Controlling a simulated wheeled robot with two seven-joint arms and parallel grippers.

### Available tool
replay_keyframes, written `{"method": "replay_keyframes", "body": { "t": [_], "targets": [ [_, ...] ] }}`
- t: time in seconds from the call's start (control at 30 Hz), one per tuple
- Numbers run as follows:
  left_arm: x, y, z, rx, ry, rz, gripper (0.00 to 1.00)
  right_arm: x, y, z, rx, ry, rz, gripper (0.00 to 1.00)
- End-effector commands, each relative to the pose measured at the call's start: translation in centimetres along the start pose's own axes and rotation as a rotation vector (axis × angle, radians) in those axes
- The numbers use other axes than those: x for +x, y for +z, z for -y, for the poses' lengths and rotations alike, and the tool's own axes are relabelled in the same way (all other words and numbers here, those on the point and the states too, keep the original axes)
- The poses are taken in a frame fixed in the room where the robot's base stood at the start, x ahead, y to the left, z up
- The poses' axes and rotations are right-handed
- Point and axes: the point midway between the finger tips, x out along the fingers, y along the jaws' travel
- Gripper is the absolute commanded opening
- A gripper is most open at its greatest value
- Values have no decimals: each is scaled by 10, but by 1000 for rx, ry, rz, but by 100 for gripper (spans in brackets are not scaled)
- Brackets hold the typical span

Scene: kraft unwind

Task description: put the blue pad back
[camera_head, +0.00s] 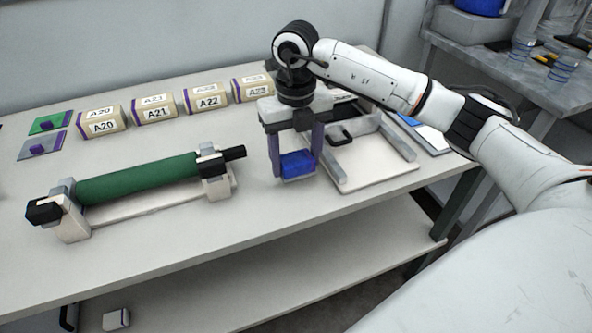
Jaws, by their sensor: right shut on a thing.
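The blue pad (296,164) is a small blue block between the fingertips of my right gripper (297,168). The gripper points straight down, its two fingers shut on the pad's left and right sides. The pad is in front of the back of the table, between the green roll and the pale frame. I cannot tell whether its underside touches the table. My left gripper is not in view.
A green roll (138,180) lies in a stand at left. Labelled boxes A20 (103,122) to A23 line the back. Two flat squares, green (49,123) and grey (42,147), bear purple blocks. A pale frame (372,164) stands right. The table's front (200,235) is clear.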

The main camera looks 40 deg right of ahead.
Motion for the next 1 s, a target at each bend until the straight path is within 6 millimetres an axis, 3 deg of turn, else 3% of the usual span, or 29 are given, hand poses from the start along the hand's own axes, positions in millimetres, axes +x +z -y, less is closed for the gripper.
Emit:
{"method": "replay_keyframes", "body": {
  "t": [0.27,0.63,0.67,0.73,0.77,1.0],
  "targets": [
    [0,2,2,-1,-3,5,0,34,-1,0,-1,-1,-2,37],
    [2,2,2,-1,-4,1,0,40,0,0,-2,0,1,37],
    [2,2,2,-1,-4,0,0,40,0,0,-2,0,1,61],
    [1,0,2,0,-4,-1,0,39,0,0,-2,0,0,73],
    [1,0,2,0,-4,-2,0,39,0,0,-2,0,0,77],
    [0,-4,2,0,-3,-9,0,39,0,0,-2,-1,0,77]
  ]
}}
